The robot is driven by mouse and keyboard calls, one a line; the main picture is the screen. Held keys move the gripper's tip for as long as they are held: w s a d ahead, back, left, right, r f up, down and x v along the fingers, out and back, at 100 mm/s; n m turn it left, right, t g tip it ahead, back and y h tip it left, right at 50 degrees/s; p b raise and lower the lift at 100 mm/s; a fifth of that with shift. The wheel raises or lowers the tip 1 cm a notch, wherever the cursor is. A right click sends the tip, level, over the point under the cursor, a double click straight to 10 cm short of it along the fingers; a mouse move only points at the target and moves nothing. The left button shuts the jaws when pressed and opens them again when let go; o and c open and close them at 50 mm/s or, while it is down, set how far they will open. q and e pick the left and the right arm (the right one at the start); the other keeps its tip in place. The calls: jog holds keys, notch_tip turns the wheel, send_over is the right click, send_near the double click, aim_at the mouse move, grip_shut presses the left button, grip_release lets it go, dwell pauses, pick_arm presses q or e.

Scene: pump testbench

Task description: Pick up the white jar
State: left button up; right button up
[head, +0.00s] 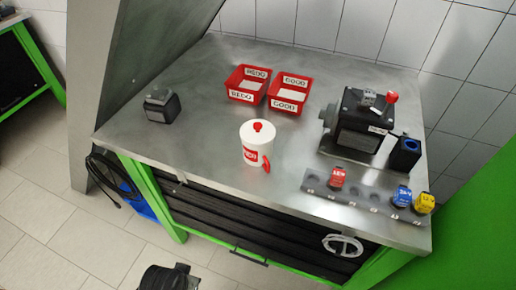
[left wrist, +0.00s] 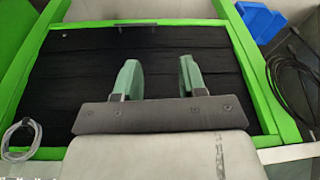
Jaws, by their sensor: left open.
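The white jar (head: 257,135) stands upright on the steel bench top in the head view, near the front edge. It has a white lid with a red knob, a red label and a red handle at its lower right. My left gripper (left wrist: 159,75) shows in the left wrist view with its two green fingers apart and nothing between them. It is in front of the bench's black front panel. The jar is not in the left wrist view. A dark part at the bottom of the head view seems to be my left arm's end, low and apart from the jar. My right gripper is not in view.
Two red bins (head: 247,84) (head: 288,92), marked REDO and GOOD, stand behind the jar. A dark pump unit (head: 358,125) stands to the right, with a metal rail (head: 365,198) before it. A small dark block (head: 162,106) is at left. Bench surface around the jar is clear.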

pick_arm(q)
notch_tip(320, 180, up, 8)
jog(key=w+d+m, duration=0.1)
jog(key=m, duration=0.1)
jog(key=m+t+y, duration=0.3)
jog(key=m+t, duration=0.7)
jog(key=m, duration=1.9)
send_near(269, 169)
jog(key=x, duration=0.5)
jog(key=shift+a+r, duration=0.15)
jog(key=shift+a, duration=0.25)
jog(key=shift+d+f+p+x, duration=0.15)
jog(key=shift+x, duration=1.3)
jog(key=shift+d+f+p+x, duration=0.15)
jog(key=shift+d+x, duration=0.05)
jog(key=shift+x, duration=1.25)
jog(key=shift+s, duration=0.15)
grip_shut()
jog(key=shift+r, duration=0.15)
